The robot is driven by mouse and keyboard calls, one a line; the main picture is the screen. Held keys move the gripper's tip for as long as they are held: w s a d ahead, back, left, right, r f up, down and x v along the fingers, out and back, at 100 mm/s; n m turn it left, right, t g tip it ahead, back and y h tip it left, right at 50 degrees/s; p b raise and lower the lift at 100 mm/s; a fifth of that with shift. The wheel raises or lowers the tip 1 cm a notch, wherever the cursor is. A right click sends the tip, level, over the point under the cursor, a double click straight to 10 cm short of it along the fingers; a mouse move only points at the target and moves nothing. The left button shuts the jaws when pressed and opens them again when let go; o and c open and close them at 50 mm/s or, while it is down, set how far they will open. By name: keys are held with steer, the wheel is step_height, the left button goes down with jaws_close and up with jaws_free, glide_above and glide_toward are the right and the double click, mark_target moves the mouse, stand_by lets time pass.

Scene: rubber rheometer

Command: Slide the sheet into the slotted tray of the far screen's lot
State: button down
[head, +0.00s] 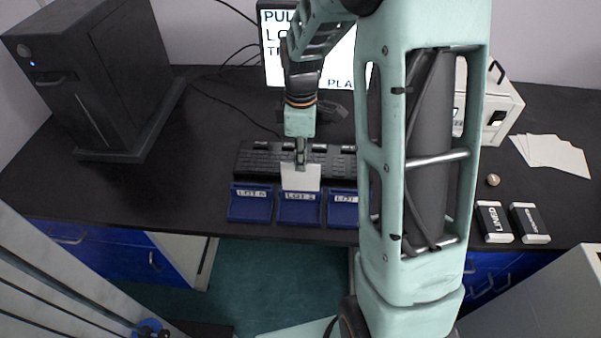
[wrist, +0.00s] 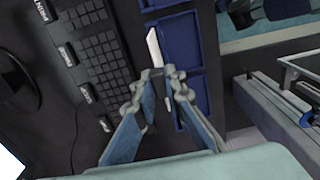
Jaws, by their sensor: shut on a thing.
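My gripper (head: 300,160) is shut on a small white sheet (head: 300,178), which hangs upright below the fingertips. The sheet is at the back of the middle blue tray (head: 299,214), labelled LOT 2. I cannot tell whether its lower edge is in the slot or above it. In the wrist view my fingertips (wrist: 167,77) hold the sheet (wrist: 153,47), seen nearly edge-on beside the blue trays. The left tray (head: 249,209) reads LOT and an unclear digit; the right tray (head: 342,213) is partly hidden by my arm. The far screen (head: 272,50) shows partly hidden text, including "LO".
A black keyboard (head: 258,161) lies right behind the trays. A dark tower (head: 95,75) stands at the left. Right of my arm are a white machine (head: 500,105), loose white sheets (head: 550,153), and two dark boxes (head: 493,222) (head: 529,223). The desk's front edge runs just before the trays.

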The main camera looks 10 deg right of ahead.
steer(key=shift+f+b, duration=1.05)
steer(key=shift+f, duration=0.6)
steer(key=shift+f, duration=0.2)
steer(key=c, duration=2)
jaws_free()
steer(key=shift+r, duration=0.15)
step_height(320, 180, up, 12)
steer(key=shift+r, duration=0.1)
